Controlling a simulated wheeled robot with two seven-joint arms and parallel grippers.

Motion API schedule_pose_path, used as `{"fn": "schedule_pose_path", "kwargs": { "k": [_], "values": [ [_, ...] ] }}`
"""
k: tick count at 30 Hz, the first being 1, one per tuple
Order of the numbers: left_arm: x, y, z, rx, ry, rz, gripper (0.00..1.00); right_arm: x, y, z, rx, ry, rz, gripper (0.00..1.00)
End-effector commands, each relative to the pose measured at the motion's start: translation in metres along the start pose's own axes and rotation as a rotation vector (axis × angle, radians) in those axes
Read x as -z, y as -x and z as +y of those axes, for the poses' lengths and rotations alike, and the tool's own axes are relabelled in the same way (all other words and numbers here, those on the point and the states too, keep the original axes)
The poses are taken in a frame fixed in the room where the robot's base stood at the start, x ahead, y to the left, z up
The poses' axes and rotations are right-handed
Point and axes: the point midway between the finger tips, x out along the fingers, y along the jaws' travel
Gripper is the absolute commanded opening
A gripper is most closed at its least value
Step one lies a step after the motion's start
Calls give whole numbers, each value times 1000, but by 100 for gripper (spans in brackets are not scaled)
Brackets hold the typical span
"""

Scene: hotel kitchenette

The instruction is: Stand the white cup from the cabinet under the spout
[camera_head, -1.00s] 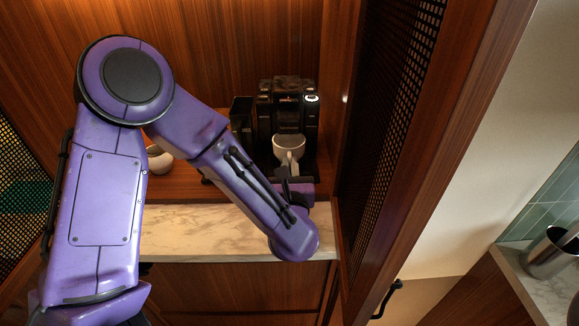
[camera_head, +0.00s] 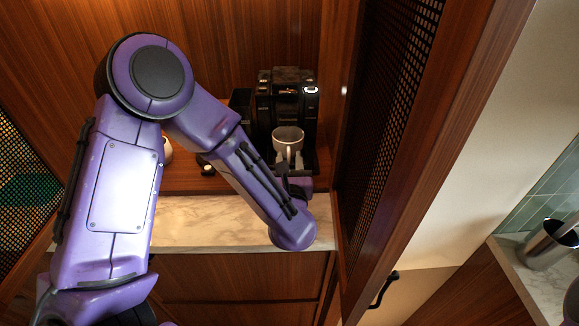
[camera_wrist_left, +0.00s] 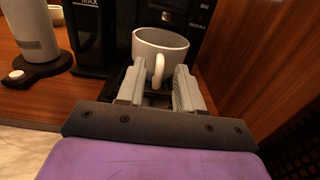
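The white cup (camera_head: 288,139) stands upright at the front of the black coffee machine (camera_head: 287,88), below its head. In the left wrist view the cup (camera_wrist_left: 160,46) has its handle toward me. My left gripper (camera_wrist_left: 160,70) is in front of the cup, its two grey fingers apart on either side of the handle, with gaps showing beside it. In the head view this gripper (camera_head: 286,166) is small and partly hidden by my forearm. The spout itself and the cup's underside are hard to make out. My right gripper is out of view.
A light cylindrical appliance (camera_wrist_left: 36,32) on a black base stands left of the machine, with a small white bowl (camera_wrist_left: 56,15) behind it. A wooden panel with dark mesh (camera_head: 385,120) closes the right side. The marble counter edge (camera_head: 200,222) in front is bare.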

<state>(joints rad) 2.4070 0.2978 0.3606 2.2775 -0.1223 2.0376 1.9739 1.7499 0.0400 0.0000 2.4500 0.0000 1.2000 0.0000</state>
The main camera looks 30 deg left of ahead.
Motion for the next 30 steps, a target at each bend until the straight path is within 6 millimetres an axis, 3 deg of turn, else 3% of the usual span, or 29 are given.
{"fn": "schedule_pose_path", "kwargs": {
  "k": [1,5,12,13,15,21,30],
  "values": [
    [-5,1,0,1,0,0,36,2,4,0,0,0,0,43],
    [2,28,-1,4,0,0,36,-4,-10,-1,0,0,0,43],
    [2,94,0,4,-1,-2,36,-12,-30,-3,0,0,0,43],
    [-9,98,-1,3,-8,0,36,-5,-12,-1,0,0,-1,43],
    [-10,107,-1,2,-9,1,36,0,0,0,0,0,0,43],
    [-4,120,0,-1,-1,0,36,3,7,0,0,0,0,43],
    [-2,120,0,-1,0,0,36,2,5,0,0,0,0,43]
  ]
}}
